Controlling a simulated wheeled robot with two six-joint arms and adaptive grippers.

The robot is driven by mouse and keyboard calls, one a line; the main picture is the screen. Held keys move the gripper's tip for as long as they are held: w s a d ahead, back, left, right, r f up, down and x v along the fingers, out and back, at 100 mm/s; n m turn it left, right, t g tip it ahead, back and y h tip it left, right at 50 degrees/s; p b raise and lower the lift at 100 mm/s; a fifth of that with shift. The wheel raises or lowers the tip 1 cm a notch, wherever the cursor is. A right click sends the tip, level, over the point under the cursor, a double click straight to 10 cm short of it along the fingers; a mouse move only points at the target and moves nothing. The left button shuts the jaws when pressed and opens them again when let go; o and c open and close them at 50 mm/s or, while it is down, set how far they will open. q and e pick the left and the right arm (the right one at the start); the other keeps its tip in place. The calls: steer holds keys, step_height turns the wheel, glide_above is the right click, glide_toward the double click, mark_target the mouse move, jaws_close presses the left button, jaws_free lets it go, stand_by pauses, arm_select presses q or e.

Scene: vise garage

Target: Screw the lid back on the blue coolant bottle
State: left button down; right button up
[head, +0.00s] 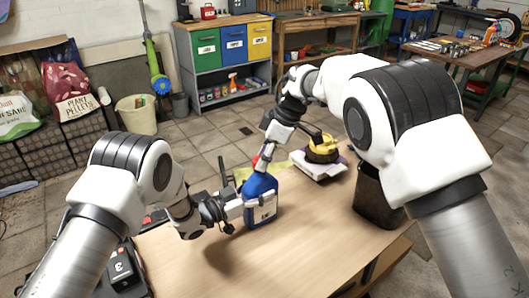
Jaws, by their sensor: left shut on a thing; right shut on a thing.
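The blue coolant bottle (260,205) stands on the wooden bench (205,260) with a white label on its front. My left gripper (243,205) is shut on the bottle from its left side, low on the body. My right gripper (262,160) comes from above and is shut at the bottle's top. A small red patch, which looks like the lid (256,162), shows at its fingertips. The lid is mostly hidden by the fingers, and I cannot tell whether it sits on the neck or just above it.
A yellow and black tool (322,148) sits on a white box (318,167) behind and right of the bottle. A dark bin (376,195) stands at the bench's right. Dark cases (122,265) lie at the left. The front middle of the bench is clear.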

steer(key=shift+f, duration=0.6)
stand_by(0.5)
steer(key=m+t, duration=0.1)
steer(key=m, duration=0.2)
steer(key=shift+s+a, duration=0.1)
steer(key=shift+s, duration=0.1)
steer(key=o, duration=0.7)
steer(key=shift+r, duration=0.1)
